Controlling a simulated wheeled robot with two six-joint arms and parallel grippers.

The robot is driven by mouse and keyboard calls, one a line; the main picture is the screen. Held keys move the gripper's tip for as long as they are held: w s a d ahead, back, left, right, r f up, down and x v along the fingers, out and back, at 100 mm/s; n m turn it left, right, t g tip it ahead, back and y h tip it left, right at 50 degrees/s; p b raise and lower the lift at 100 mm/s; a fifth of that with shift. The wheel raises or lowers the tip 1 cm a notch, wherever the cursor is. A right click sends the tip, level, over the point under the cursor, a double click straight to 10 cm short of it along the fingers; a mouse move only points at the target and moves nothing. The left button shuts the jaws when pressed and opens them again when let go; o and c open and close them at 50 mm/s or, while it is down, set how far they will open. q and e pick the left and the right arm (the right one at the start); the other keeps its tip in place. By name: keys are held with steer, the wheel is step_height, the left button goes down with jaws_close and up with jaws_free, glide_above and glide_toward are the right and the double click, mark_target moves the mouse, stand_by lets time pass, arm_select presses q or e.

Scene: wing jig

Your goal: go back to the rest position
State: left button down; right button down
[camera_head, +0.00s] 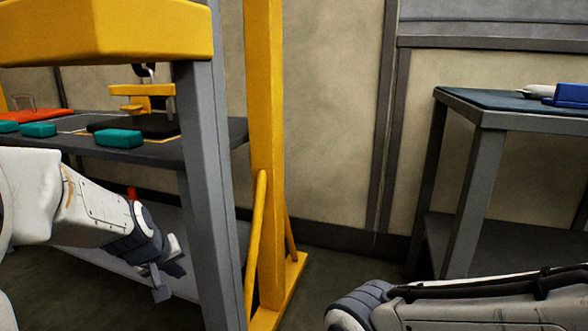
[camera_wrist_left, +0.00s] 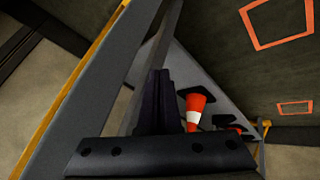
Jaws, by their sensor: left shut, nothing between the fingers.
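My left gripper (camera_head: 165,277) is at the left of the head view, low beside the grey post of the workbench and below its top. In the left wrist view its dark fingers (camera_wrist_left: 157,105) are together with nothing between them. My left arm comes in from the left edge, slanting down. My right arm shows at the bottom right of the head view, but its gripper is out of the picture.
The grey workbench (camera_head: 185,150) holds teal blocks (camera_head: 119,138) and a yellow clamp (camera_head: 150,91). A yellow upright (camera_head: 264,100) stands beside it. A second table (camera_head: 481,119) with a blue object (camera_head: 570,93) is at right. An orange-and-white cone (camera_wrist_left: 195,112) shows in the wrist view.

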arm_select(q)
steer(key=s+d+f+m+g, duration=0.4)
steer(key=s+d+f+m, duration=0.2)
steer(key=s+f, duration=0.5)
steer(key=s+d+r+m+g+p, duration=0.1)
steer(key=s+d+r+m+p, duration=0.2)
steer(key=s+d+r+p, duration=0.45)
steer(key=s+d+r+m+g+h+p, duration=0.1)
steer(key=s+d+r+m+p, duration=0.25)
steer(key=r, duration=0.65)
steer(key=s+d+r+m+g+p, duration=0.1)
steer(key=s+d+r+m+p, duration=0.15)
steer(key=s+r+p, duration=0.5)
step_height(320, 180, up, 37)
steer(key=w+n+p, duration=0.1)
steer(key=p, duration=3.5)
steer(key=shift+w+d+r+p, duration=0.2)
steer(key=shift+w+d+p, duration=0.1)
steer(key=shift+w+d, duration=0.05)
